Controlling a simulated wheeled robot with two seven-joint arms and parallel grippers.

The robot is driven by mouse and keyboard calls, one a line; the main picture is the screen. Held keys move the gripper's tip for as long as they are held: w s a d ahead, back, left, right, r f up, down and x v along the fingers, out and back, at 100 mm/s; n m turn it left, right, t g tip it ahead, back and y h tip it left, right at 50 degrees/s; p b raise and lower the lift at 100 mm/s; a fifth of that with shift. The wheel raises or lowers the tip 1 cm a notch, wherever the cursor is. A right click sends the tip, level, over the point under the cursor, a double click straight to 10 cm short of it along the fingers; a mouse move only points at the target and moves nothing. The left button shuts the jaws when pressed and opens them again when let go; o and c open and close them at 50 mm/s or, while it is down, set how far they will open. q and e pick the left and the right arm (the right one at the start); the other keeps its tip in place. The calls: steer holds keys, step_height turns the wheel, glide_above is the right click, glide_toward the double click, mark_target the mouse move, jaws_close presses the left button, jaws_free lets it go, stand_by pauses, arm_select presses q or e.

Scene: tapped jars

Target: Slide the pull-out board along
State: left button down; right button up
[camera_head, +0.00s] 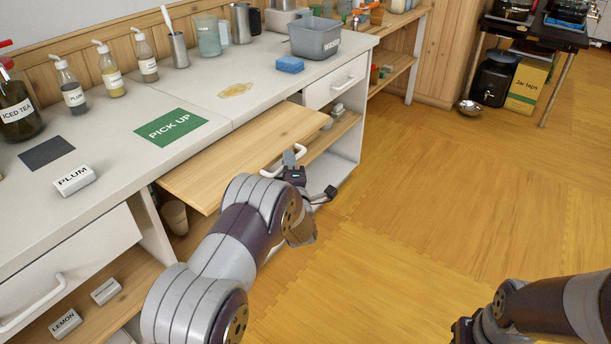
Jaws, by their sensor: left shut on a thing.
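The pull-out board (240,150) is a light wooden slab that sticks out from under the white counter top. A white bar handle (271,171) shows at its front edge. My left gripper (297,166) is at the board's front edge, shut on the handle. My left forearm and wrist hide part of the board's front and the shelf below. My right arm shows at the lower right, with its gripper (464,330) partly cut off by the bottom edge. Whether its fingers are apart cannot be seen.
A drawer with a handle (343,82) is right of the board. The floor in front is clear.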

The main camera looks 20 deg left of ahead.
mark_target(250, 143)
arm_select(q)
steer(key=w+a+b, duration=0.1)
steer(key=a, duration=0.2)
steer(key=w+a+b, duration=0.1)
steer(key=a+b, duration=0.1)
steer(key=a, duration=0.2)
steer(key=w+a+b, duration=0.1)
steer(key=w+a, duration=0.1)
steer(key=a, duration=0.2)
steer(key=shift+a, duration=0.1)
steer(key=shift+w+a+r+b, duration=0.1)
steer(key=shift+w+a+b, duration=0.1)
steer(key=shift+a, duration=0.15)
steer(key=shift+w+a+b, duration=0.1)
steer(key=shift+a+b, duration=0.1)
steer(key=shift+a, duration=0.15)
steer(key=c, duration=1.1)
jaws_free()
steer(key=shift+c, duration=0.2)
steer(key=p+v, duration=0.1)
steer(key=v, duration=1.1)
steer(key=shift+s+d+p, duration=0.15)
steer(key=shift+s+p, duration=0.2)
steer(key=shift+p, duration=0.05)
